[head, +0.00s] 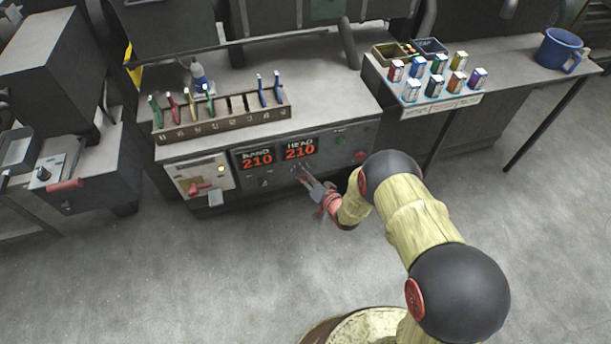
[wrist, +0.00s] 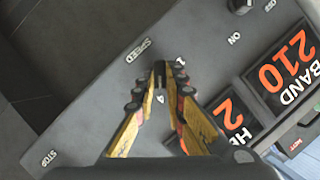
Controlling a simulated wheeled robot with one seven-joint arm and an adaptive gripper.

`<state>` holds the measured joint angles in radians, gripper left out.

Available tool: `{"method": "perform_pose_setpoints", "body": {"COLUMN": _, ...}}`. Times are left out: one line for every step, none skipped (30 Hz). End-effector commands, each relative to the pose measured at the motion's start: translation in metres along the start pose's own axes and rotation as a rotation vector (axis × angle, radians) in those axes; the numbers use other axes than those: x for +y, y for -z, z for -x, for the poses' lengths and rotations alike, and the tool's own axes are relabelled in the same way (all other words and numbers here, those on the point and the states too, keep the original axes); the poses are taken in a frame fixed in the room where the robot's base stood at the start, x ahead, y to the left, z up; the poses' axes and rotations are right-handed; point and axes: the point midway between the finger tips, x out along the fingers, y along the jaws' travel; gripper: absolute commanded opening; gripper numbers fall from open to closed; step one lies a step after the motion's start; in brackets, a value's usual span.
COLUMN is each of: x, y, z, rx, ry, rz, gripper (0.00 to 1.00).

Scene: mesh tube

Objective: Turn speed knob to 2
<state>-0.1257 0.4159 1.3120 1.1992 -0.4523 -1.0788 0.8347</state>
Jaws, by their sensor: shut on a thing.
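My gripper (wrist: 160,76) is shut on the speed knob, with its fingertips close together beside the printed SPEED label (wrist: 138,50) in the wrist view. The knob is almost wholly hidden by the fingertips, so I cannot tell its pointer setting. In the head view my gripper (head: 304,174) touches the machine's front panel below the HEAD display (head: 299,149).
The BAND display (head: 257,160) and HEAD display both read 210. Another black knob (wrist: 240,5) is near the ON label. A red button (head: 361,156) sits right on the panel. A tool rack (head: 222,120) stands on top. The floor in front is clear.

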Motion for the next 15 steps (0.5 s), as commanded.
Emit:
{"method": "perform_pose_setpoints", "body": {"x": 0.0003, "y": -0.0002, "z": 0.0001, "rx": 0.000, "ry": -0.001, "rz": 0.000, "gripper": 0.00}}
{"method": "perform_pose_setpoints", "body": {"x": 0.0003, "y": -0.0002, "z": 0.0001, "rx": 0.000, "ry": -0.001, "rz": 0.000, "gripper": 0.00}}
{"method": "perform_pose_setpoints", "body": {"x": 0.0004, "y": -0.0001, "z": 0.0001, "rx": 0.000, "ry": -0.001, "rz": 0.000, "gripper": 0.00}}
{"method": "perform_pose_setpoints", "body": {"x": 0.0004, "y": -0.0001, "z": 0.0001, "rx": 0.000, "ry": -0.001, "rz": 0.000, "gripper": 0.00}}
{"method": "perform_pose_setpoints", "body": {"x": 0.0004, "y": -0.0002, "z": 0.0002, "rx": 0.000, "ry": -0.001, "rz": 0.000, "gripper": 0.00}}
{"method": "perform_pose_setpoints", "body": {"x": 0.0004, "y": -0.0002, "z": 0.0002, "rx": 0.000, "ry": -0.001, "rz": 0.000, "gripper": 0.00}}
{"method": "perform_pose_setpoints", "body": {"x": 0.0004, "y": -0.0002, "z": 0.0002, "rx": 0.000, "ry": -0.001, "rz": 0.000, "gripper": 0.00}}
{"method": "perform_pose_setpoints", "body": {"x": 0.0004, "y": -0.0002, "z": 0.0002, "rx": 0.000, "ry": -0.001, "rz": 0.001, "gripper": 0.00}}
{"method": "perform_pose_setpoints", "body": {"x": 0.0003, "y": -0.0003, "z": 0.0002, "rx": 0.000, "ry": -0.002, "rz": 0.003, "gripper": 0.00}}
{"method": "perform_pose_setpoints", "body": {"x": 0.0002, "y": -0.0003, "z": 0.0002, "rx": 0.000, "ry": -0.003, "rz": 0.005, "gripper": 0.00}}
{"method": "perform_pose_setpoints", "body": {"x": 0.0000, "y": -0.0003, "z": 0.0002, "rx": -0.001, "ry": -0.004, "rz": 0.008, "gripper": 0.00}}
{"method": "perform_pose_setpoints", "body": {"x": -0.0002, "y": -0.0004, "z": 0.0002, "rx": -0.001, "ry": -0.007, "rz": 0.015, "gripper": 0.00}}
{"method": "perform_pose_setpoints", "body": {"x": -0.0005, "y": -0.0005, "z": 0.0002, "rx": -0.001, "ry": -0.009, "rz": 0.022, "gripper": 0.00}}
{"method": "perform_pose_setpoints", "body": {"x": -0.0007, "y": -0.0006, "z": 0.0002, "rx": -0.001, "ry": -0.013, "rz": 0.030, "gripper": 0.00}}
{"method": "perform_pose_setpoints", "body": {"x": -0.0010, "y": -0.0007, "z": 0.0002, "rx": -0.002, "ry": -0.018, "rz": 0.041, "gripper": 0.00}}
